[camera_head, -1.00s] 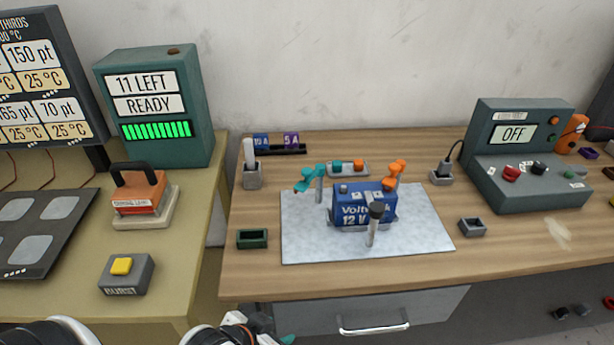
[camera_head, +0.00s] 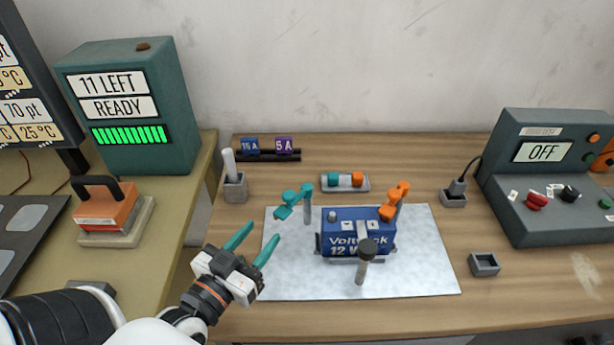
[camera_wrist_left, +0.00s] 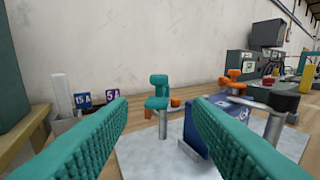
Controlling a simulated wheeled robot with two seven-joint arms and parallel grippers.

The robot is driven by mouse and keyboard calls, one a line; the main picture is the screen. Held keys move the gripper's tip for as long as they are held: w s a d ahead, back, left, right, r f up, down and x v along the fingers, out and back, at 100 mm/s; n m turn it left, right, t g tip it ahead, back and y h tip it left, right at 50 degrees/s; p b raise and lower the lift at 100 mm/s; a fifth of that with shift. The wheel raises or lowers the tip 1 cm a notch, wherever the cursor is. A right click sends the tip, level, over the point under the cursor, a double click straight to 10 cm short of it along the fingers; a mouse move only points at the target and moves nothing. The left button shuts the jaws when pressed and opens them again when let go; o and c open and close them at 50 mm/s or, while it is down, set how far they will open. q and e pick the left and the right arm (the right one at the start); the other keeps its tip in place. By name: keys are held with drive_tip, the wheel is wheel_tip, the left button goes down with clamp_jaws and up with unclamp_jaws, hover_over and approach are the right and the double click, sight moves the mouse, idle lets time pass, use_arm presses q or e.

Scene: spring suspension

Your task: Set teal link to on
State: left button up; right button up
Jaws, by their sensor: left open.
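The teal link (camera_head: 294,202) sits on top of a grey post at the left of the blue battery (camera_head: 345,236); its free end points left, away from the battery. In the left wrist view the teal link (camera_wrist_left: 158,92) stands ahead, between my fingers in the picture. My left gripper (camera_head: 252,241) is open and empty, below and left of the link and apart from it. An orange link (camera_head: 395,204) sits on another post, with its end at the battery's right top corner. My right gripper is not in view.
A dark-capped post (camera_head: 367,250) stands in front of the battery on the pale mat (camera_head: 430,270). A tray (camera_head: 345,183) with teal and orange pieces lies behind. A grey holder (camera_head: 234,187) stands left. The tester (camera_head: 545,180) at right reads OFF.

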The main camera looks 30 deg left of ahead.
sight(289, 194)
use_arm(q)
drive_tip(key=w, duration=0.2)
drive_tip(key=w+p, duration=0.1)
drive_tip(key=w, duration=0.1)
drive_tip(key=w+p, duration=0.1)
drive_tip(key=w, duration=0.2)
drive_tip(key=shift+a+r, duration=0.15)
drive_tip(key=shift+r, duration=0.25)
drive_tip(key=w+p, duration=0.1)
drive_tip(key=w, duration=0.2)
drive_tip(key=shift+w, duration=0.2)
drive_tip(key=shift+w+f, duration=0.1)
drive_tip(key=shift+w, duration=0.4)
clamp_jaws()
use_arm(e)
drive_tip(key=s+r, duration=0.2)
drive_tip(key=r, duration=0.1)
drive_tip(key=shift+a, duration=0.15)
